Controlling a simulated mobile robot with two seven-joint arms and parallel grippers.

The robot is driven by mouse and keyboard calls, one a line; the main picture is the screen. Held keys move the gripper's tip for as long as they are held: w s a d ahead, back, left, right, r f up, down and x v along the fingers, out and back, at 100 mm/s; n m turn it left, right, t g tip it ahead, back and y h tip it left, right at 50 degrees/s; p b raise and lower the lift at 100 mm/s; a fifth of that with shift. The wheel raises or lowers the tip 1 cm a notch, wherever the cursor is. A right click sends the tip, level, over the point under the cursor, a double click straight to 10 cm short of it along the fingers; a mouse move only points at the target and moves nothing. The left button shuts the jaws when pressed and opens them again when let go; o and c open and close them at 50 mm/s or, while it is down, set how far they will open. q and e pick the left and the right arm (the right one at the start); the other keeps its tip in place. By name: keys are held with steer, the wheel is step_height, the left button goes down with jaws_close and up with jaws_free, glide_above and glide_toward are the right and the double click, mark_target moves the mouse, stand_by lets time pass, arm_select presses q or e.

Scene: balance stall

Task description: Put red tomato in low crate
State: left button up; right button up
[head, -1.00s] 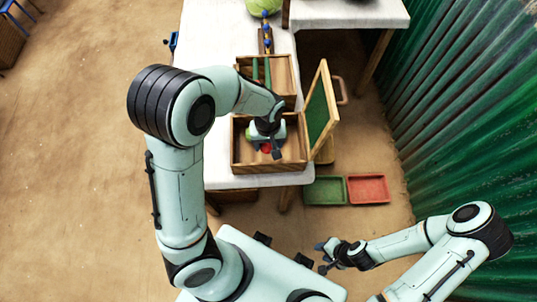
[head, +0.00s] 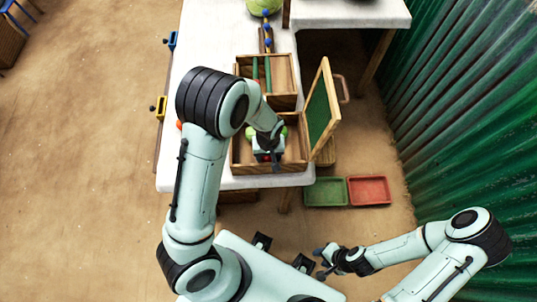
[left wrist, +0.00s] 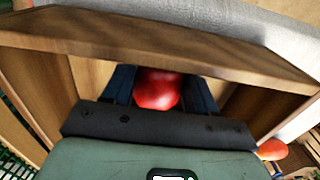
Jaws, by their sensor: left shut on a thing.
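The red tomato (left wrist: 157,90) shows between the two blue fingers of my left gripper (left wrist: 160,92) in the left wrist view; the gripper is shut on it. In the head view this gripper (head: 268,158) is over the front wooden crate (head: 238,158), which looks like the low crate, near its front wall. Only a little red shows there, and the gripper hides the rest. Whether the tomato touches the crate floor cannot be told. My right gripper (head: 322,264) is empty, low on the right, away from the table; its finger opening is unclear.
Green round things show beside the left gripper in the crate. A green-faced board (head: 319,108) stands at the crate's right edge. A second wooden crate (head: 284,80) is behind. Green (head: 325,191) and red (head: 368,190) trays lie to the right.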

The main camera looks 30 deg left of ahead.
arm_select(q)
steer(key=o, duration=0.7)
steer(key=shift+f, duration=0.2)
steer(key=shift+c, duration=0.2)
steer(key=o, duration=0.4)
steer(key=shift+o, duration=0.2)
arm_select(e)
steer(key=shift+s+f, duration=0.1)
steer(key=shift+f, duration=0.05)
arm_select(q)
steer(key=shift+r, duration=0.25)
step_height(320, 180, up, 12)
steer(key=p, duration=0.2)
arm_select(e)
steer(key=w+r, duration=0.2)
steer(key=shift+r, duration=0.4)
arm_select(q)
steer(key=shift+s, duration=0.1)
